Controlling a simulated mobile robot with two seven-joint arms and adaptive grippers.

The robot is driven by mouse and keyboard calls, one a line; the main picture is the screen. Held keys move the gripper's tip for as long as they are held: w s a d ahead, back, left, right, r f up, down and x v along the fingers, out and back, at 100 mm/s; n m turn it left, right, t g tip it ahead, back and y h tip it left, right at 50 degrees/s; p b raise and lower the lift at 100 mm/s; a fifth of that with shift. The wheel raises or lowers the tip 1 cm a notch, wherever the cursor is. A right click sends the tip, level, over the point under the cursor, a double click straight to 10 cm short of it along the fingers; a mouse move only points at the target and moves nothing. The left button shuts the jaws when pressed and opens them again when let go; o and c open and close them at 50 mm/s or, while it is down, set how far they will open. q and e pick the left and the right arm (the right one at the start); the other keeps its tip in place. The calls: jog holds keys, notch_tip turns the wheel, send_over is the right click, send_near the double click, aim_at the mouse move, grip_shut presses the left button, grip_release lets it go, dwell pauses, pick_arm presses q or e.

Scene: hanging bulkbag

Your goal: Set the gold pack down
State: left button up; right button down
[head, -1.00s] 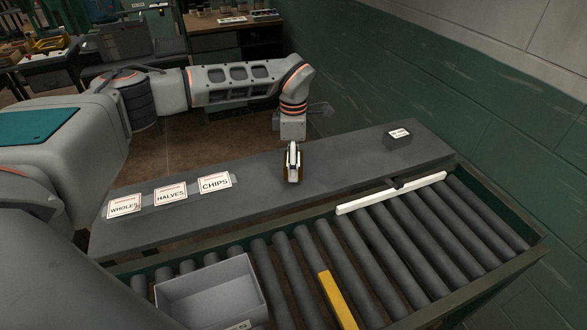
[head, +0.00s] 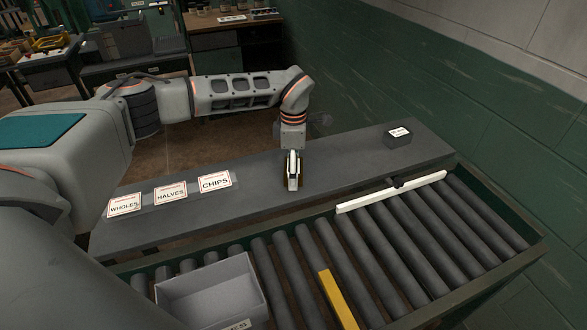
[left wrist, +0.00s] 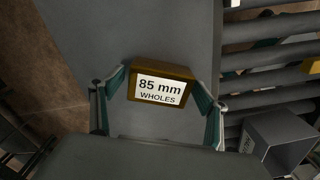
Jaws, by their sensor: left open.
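The gold pack (left wrist: 162,86) has a white label reading "85 mm WHOLES" in the left wrist view. In the head view a little of the gold pack (head: 300,181) shows around my left gripper (head: 293,180), low over the middle of the grey shelf. In the left wrist view my left gripper (left wrist: 160,82) is open, with one green finger on each side of the pack. Any small gap between fingers and pack is hard to see. The pack appears to be at the shelf surface; its underside is hidden. My right gripper is not in view.
Signs for WHOLES (head: 124,204), HALVES (head: 171,193) and CHIPS (head: 215,182) stand left on the grey shelf (head: 345,160). A small dark block (head: 397,137) is at its right. In front, a roller conveyor (head: 440,230) carries a grey bin (head: 210,292) and yellow bar (head: 338,300).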

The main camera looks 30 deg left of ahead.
pick_arm(q)
notch_tip(320, 180, up, 12)
jog(key=shift+r+b, duration=0.15)
jog(key=shift+b, duration=0.2)
dwell(0.6)
